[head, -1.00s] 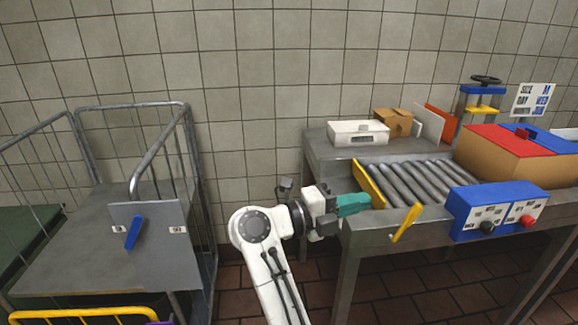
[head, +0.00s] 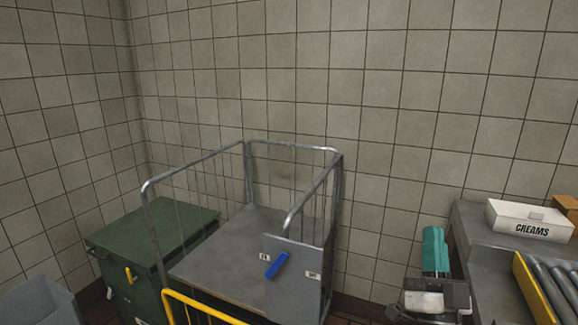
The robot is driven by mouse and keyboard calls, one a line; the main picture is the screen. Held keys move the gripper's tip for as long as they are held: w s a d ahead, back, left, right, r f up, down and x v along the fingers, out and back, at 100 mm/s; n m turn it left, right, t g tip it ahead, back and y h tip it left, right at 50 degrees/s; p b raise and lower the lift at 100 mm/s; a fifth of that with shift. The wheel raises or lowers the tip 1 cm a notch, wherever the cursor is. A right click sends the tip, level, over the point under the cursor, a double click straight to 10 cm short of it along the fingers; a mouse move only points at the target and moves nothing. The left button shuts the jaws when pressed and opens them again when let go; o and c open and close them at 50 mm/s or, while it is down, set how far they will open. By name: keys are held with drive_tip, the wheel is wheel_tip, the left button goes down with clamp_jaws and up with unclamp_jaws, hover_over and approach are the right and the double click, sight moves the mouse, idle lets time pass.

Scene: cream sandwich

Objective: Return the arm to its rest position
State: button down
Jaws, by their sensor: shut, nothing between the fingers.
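My gripper (head: 435,251) shows at the lower right in the head view, its teal fingers pointing up and pressed together with nothing between them. It is at the left end of the metal bench (head: 466,224), in the gap between the bench and the cage trolley. Below the fingers the white and dark wrist of my arm shows; the rest of the arm is out of view. I cannot tell whether the gripper touches the bench edge.
A grey cage trolley (head: 205,275) with a blue lever (head: 276,265) stands left of my gripper. A green bin (head: 125,240) and a grey tub (head: 40,303) are further left. A white CREAMS box (head: 530,219) and a yellow-edged roller conveyor (head: 536,290) are on the right.

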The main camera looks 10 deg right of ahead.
drive_tip(key=s+a+f+n+g+y+p, duration=0.15)
drive_tip(key=a+f+n+g+y, duration=0.35)
drive_tip(key=f, duration=0.5)
drive_tip(key=s+a+f+n+g+y+p, duration=0.1)
drive_tip(key=s+a+f+n+g+y, duration=0.2)
drive_tip(key=f+n+g+y, duration=0.55)
drive_tip(key=s+d+f+m+g+h+p, duration=0.1)
drive_tip(key=s+f+g, duration=0.4)
drive_tip(key=s, duration=0.8)
drive_tip(key=s+d+f+m+g+h, duration=0.2)
drive_tip(key=s+f+g, duration=0.4)
drive_tip(key=s+f, duration=0.3)
drive_tip(key=s+m+h, duration=0.1)
drive_tip(key=s+m, duration=0.1)
drive_tip(key=s, duration=0.1)
drive_tip(key=shift+s+f+p, duration=0.35)
drive_tip(key=shift+s+p, duration=0.05)
drive_tip(key=shift+d+h, duration=0.2)
drive_tip(key=shift+h, duration=0.05)
